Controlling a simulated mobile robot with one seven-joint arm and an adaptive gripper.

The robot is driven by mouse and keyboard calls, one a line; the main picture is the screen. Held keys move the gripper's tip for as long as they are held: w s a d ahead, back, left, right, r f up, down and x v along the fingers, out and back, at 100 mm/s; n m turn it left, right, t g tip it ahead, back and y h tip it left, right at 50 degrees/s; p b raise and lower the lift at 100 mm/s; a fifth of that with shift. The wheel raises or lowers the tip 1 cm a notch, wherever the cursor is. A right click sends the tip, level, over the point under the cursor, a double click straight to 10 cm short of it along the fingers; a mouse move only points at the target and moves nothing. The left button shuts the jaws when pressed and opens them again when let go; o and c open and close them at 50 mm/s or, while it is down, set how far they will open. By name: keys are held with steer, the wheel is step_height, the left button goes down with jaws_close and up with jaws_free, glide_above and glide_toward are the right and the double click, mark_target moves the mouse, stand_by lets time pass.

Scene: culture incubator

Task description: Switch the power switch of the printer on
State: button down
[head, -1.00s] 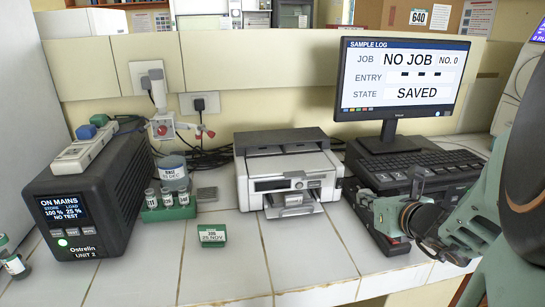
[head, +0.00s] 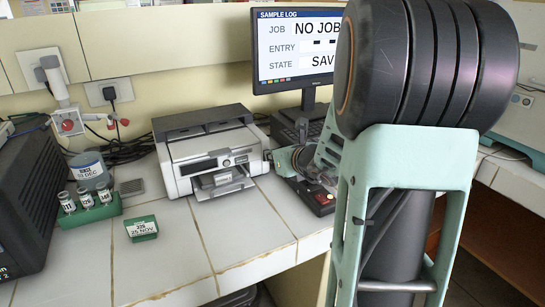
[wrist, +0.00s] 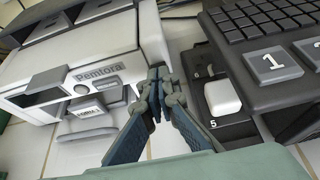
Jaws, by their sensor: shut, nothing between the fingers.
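The grey and white printer (head: 212,155) stands on the tiled bench, with a sheet in its front tray. In the head view my gripper (head: 287,158) is small and partly hidden by my arm, just right of the printer.
A black keypad unit (wrist: 265,50) and a white rocker (wrist: 222,97) on a dark block marked 5 lie right of my gripper. A monitor (head: 298,45) stands behind. A green label box (head: 141,228) and vial rack (head: 92,212) lie left. Front tiles are clear.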

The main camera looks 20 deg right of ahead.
steer(key=shift+r, duration=0.1)
steer(key=p, duration=0.3)
steer(key=shift+w+g, duration=0.4)
steer(key=shift+r, duration=0.15)
steer(key=shift+r+p, duration=0.55)
steer(key=shift+r, duration=0.2)
steer(key=shift+s, duration=0.15)
